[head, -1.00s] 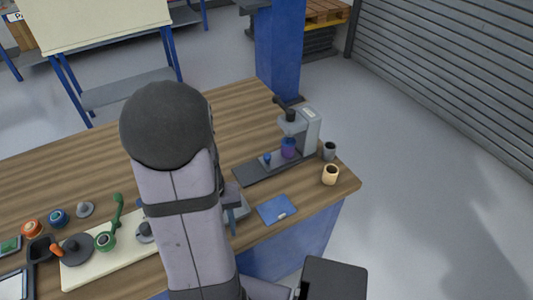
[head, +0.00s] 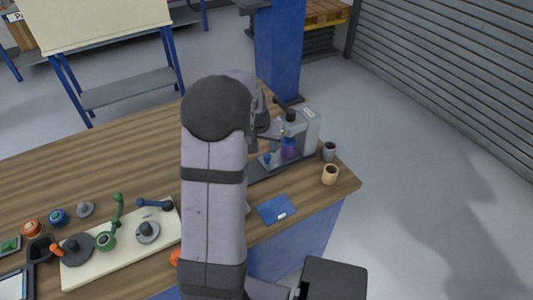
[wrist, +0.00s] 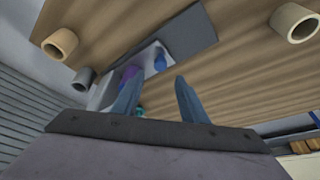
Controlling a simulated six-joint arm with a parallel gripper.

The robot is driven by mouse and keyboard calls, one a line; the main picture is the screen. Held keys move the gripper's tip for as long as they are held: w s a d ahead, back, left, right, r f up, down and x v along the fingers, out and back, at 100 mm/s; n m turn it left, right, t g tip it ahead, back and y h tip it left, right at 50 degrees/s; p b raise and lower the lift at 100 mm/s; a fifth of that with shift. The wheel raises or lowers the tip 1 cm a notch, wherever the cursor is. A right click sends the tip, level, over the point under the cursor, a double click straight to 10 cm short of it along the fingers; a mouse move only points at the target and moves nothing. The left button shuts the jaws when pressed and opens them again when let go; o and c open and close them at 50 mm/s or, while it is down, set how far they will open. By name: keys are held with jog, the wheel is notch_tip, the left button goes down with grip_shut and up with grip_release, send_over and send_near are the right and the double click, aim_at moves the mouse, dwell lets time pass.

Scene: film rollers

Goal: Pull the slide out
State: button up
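A grey upright machine (head: 308,129) stands at the right end of the table. A dark flat slide plate (head: 262,171) runs left from its foot, and the plate also shows in the wrist view (wrist: 192,34). A small blue knob (head: 267,158) stands on the slide and also shows in the wrist view (wrist: 160,61). A purple cylinder (head: 289,147) sits by the machine, beside the knob. My gripper (wrist: 158,80) is open, its two blue-grey fingers apart with nothing visible between them. My arm hides part of the slide and the fingers in the head view.
A grey cup (head: 329,151) and a tan cup (head: 330,174) stand near the table's right edge, by the machine. A blue pad (head: 277,209) lies in front of the slide. A cream board (head: 90,262) with several tools is at left. The table behind my arm is clear.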

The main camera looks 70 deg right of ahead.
aim_at(266, 155)
jog(key=shift+f, duration=0.1)
jog(key=shift+p+x, duration=0.95)
jog(key=shift+x, duration=2.65)
grip_shut()
jog(key=shift+a, duration=0.15)
